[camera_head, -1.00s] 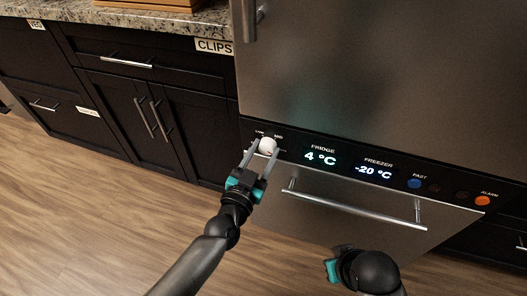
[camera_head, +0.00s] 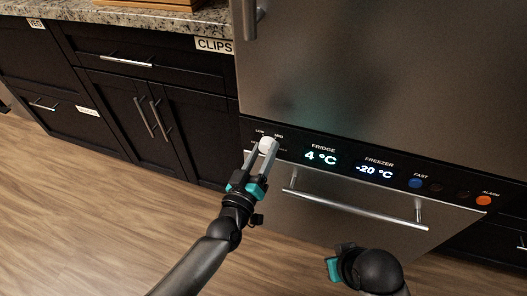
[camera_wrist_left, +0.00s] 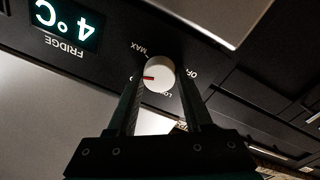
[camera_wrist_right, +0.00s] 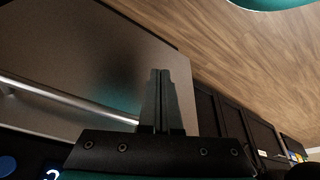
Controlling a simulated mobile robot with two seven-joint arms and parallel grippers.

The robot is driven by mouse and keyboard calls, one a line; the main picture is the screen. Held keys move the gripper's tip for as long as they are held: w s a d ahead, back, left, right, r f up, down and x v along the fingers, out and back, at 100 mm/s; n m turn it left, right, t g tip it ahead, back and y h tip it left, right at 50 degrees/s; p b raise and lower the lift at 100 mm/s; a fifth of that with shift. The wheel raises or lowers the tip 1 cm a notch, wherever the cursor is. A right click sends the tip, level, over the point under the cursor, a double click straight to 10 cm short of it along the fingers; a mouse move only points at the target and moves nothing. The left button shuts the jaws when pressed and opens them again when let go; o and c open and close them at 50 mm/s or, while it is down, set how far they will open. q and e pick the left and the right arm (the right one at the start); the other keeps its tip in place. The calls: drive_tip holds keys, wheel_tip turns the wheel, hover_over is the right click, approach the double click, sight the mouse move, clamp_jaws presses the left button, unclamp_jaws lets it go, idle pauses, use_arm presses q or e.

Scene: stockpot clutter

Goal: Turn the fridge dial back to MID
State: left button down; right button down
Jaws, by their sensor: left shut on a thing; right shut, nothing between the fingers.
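The fridge dial (camera_head: 267,146) is a round white knob on the dark control strip, left of the lit display. My left gripper (camera_head: 266,149) is shut on the dial, one finger on each side. In the left wrist view the dial (camera_wrist_left: 158,74) has a red pointer mark pointing left, toward one finger. MAX, OFF and LOW show around it there; the MID label (camera_head: 279,136) shows in the head view, up and right of the dial. My right gripper (camera_wrist_right: 161,101) is shut and empty, low in front of the fridge drawer.
The displays read 4 °C for FRIDGE (camera_head: 321,159) and -20 °C for FREEZER (camera_head: 375,170). A blue FAST button (camera_head: 415,183) and an orange ALARM button (camera_head: 484,201) sit to the right. The drawer handle (camera_head: 352,210) juts out below. Dark cabinets (camera_head: 110,95) stand left.

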use_arm(q)
drive_tip(key=n, duration=0.5)
drive_tip(key=shift+f+n+b, duration=0.1)
drive_tip(key=shift+n+b, duration=0.2)
drive_tip(key=shift+n, duration=0.4)
use_arm(e)
drive_tip(key=shift+s+r, duration=0.15)
drive_tip(key=shift+r, duration=0.5)
drive_tip(key=shift+d, duration=0.1)
use_arm(q)
drive_tip(key=shift+d+n, duration=0.1)
drive_tip(key=shift+n, duration=0.2)
use_arm(e)
drive_tip(key=shift+r, duration=0.25)
use_arm(q)
drive_tip(key=shift+c, duration=1.6)
unclamp_jaws()
use_arm(e)
drive_tip(key=shift+f, duration=0.1)
use_arm(q)
drive_tip(key=shift+s, duration=0.1)
